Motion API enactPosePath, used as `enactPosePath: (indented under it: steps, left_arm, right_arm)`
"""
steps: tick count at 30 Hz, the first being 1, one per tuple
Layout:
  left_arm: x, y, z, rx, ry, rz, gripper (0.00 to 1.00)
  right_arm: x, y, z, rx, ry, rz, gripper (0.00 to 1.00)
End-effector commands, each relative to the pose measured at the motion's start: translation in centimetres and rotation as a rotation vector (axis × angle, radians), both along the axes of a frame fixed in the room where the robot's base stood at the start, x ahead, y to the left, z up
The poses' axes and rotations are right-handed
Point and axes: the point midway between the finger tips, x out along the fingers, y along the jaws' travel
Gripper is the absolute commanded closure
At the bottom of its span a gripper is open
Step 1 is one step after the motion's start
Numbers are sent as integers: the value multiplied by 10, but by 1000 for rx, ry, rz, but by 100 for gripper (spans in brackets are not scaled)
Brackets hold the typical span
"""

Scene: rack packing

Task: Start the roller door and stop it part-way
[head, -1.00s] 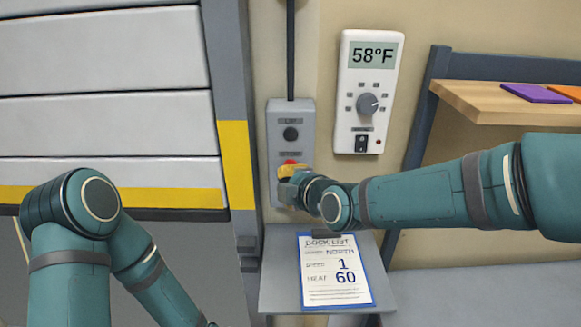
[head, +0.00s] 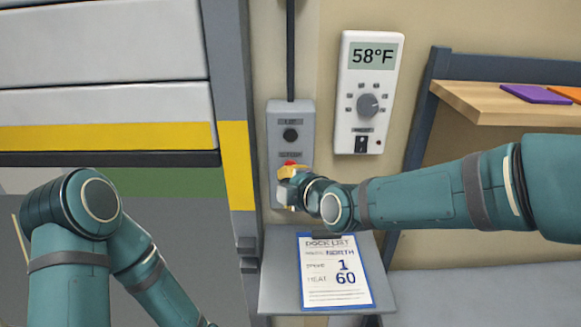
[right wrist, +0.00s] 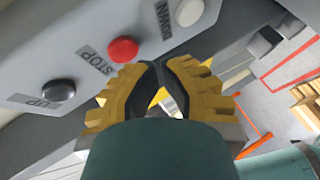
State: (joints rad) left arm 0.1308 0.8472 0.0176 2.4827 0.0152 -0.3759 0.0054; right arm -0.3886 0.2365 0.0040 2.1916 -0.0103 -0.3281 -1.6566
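The roller door (head: 100,100) is part-way up, its yellow bottom band (head: 105,136) above an opening. The grey control box (head: 291,115) is on the wall right of the door frame. In the right wrist view it has a dark UP button (right wrist: 58,90), a red STOP button (right wrist: 123,50) and a pale DOWN button (right wrist: 189,12). My right gripper (right wrist: 162,68) has its yellow fingers together, nothing seen between them. In the head view the right gripper (head: 290,190) is at the box's lower part, just below the red button (head: 290,164); contact cannot be told. My left gripper is out of view.
A dock list (head: 335,270) reading NORTH, 1 and heat 60 lies on a small grey shelf (head: 275,295) below the box. A white thermostat (head: 370,60) shows 58°F. A wooden shelf (head: 490,100) is at the right.

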Motion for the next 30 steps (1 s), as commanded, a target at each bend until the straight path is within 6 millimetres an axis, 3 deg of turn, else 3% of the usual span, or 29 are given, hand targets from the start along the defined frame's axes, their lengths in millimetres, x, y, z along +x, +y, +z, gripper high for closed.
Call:
enactPosePath:
  steps: [30]
  left_arm:
    - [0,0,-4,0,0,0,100]
  right_arm:
    - [10,0,0,0,0,0,100]
